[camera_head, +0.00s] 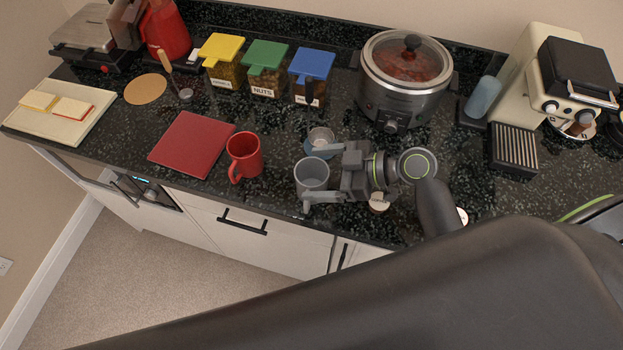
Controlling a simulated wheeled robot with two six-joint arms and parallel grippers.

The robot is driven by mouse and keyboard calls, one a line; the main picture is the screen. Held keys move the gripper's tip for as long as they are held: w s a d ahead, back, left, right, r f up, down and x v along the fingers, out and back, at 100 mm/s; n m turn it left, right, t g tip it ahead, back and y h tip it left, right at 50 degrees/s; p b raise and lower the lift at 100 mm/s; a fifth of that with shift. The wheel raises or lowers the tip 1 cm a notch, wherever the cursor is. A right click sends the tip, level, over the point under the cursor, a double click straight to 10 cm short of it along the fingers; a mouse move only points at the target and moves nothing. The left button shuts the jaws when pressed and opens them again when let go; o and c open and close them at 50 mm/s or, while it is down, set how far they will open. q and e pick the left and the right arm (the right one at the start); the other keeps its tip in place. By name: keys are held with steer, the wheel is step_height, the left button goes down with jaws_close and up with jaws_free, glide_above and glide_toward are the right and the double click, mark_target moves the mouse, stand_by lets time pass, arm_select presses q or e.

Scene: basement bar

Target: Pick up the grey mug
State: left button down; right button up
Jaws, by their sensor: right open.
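The grey mug (311,176) stands upright on the dark speckled counter near its front edge. My right gripper (318,173) comes in from the right, its jaws open. One finger is on the far side of the mug and the other on the near side, overlapping its front in the picture. I cannot tell whether either finger touches the mug. The mug's right side and lower part are partly hidden by the gripper. My left gripper is not in view.
A red mug (245,158) stands left of the grey one, beside a red mat (192,144). A slow cooker (404,78) and coffee machine (560,82) stand further back. My dark arm covers the lower right.

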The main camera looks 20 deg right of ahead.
steer(key=shift+x, duration=1.1)
steer(key=c, duration=1.2)
steer(key=shift+c, duration=0.2)
steer(key=shift+r, duration=0.1)
step_height(320, 180, up, 10)
steer(key=b, duration=0.1)
steer(key=d+m+t+b, duration=0.1)
steer(key=d+b, duration=0.1)
steer(key=d, duration=0.6)
steer(key=shift+s+m+t+h, duration=0.15)
steer(key=shift+m+t+h, duration=0.15)
steer(key=shift+t+h, duration=0.1)
